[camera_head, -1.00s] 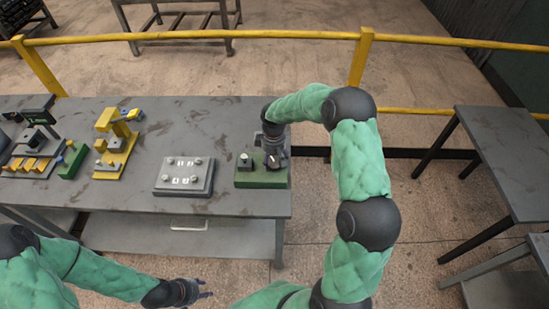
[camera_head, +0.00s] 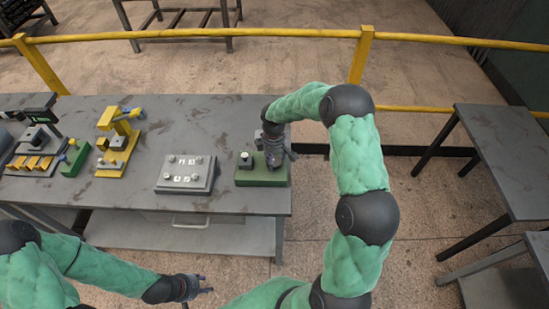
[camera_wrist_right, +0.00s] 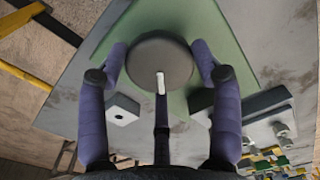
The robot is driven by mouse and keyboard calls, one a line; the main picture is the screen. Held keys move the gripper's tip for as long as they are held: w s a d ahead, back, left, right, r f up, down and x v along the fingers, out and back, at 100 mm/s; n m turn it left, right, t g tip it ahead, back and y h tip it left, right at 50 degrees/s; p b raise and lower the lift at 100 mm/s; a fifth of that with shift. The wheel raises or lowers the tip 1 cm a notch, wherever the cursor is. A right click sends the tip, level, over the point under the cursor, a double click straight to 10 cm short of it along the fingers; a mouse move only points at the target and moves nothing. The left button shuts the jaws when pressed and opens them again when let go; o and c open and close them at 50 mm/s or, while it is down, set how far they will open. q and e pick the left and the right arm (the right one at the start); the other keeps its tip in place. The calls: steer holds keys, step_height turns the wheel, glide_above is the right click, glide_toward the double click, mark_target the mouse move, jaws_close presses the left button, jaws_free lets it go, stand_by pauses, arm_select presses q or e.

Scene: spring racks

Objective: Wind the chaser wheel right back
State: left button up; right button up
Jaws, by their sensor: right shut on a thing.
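The chaser wheel (camera_wrist_right: 160,48) is a round dark disc over a green base (camera_head: 262,181) at the right end of the workbench. A white mark (camera_wrist_right: 160,83) on the wheel points toward the bottom of the right wrist view. My right gripper (camera_head: 277,158) comes down over the wheel and hides most of it in the head view. In the wrist view its two fingers (camera_wrist_right: 158,60) are closed on opposite sides of the wheel. My left gripper (camera_head: 205,285) is open and empty, in front of the bench.
A grey plate with several knobs (camera_head: 186,174) lies to the left. Yellow (camera_head: 117,145) and green (camera_head: 75,160) fixtures stand further left. A yellow rail (camera_head: 290,34) runs behind.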

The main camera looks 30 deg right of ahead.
steer(key=shift+w+a+r, duration=0.1)
steer(key=shift+w+r, duration=0.15)
steer(key=shift+w, duration=0.05)
steer(key=o, duration=1.1)
steer(key=shift+a+f, duration=0.1)
steer(key=shift+a, duration=0.15)
steer(key=shift+s+d, duration=0.1)
steer(key=shift+d, duration=0.05)
step_height(320, 180, up, 12)
